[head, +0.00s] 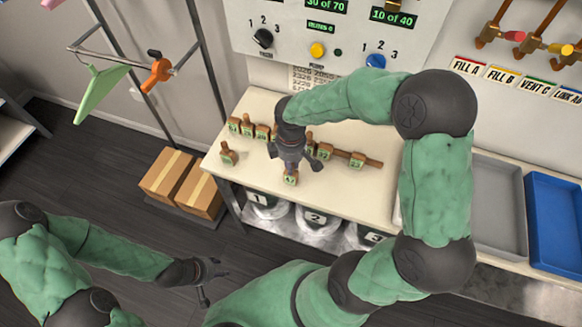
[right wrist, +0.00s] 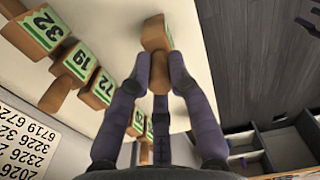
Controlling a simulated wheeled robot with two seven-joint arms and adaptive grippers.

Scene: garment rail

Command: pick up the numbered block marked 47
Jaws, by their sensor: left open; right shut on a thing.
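A wooden block (head: 290,179) with a green label, which seems to read 47, is near the front edge of the table. My right gripper (head: 292,167) is above it, with its fingers closed around the block's knob. In the right wrist view, the fingertips (right wrist: 160,75) grip the knob of this block (right wrist: 155,33), and only the edge of its green label shows. I cannot tell whether the block touches the table. My left gripper (head: 208,280) is open and empty, low over the dark floor.
Several other numbered blocks stand behind on the white table (head: 345,195), including 32 (right wrist: 40,33), 19 (right wrist: 77,62) and 72 (right wrist: 103,88). A grey tray (head: 497,205) and a blue tray (head: 555,215) are at the right. Numbered bins (head: 262,212) sit below the table.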

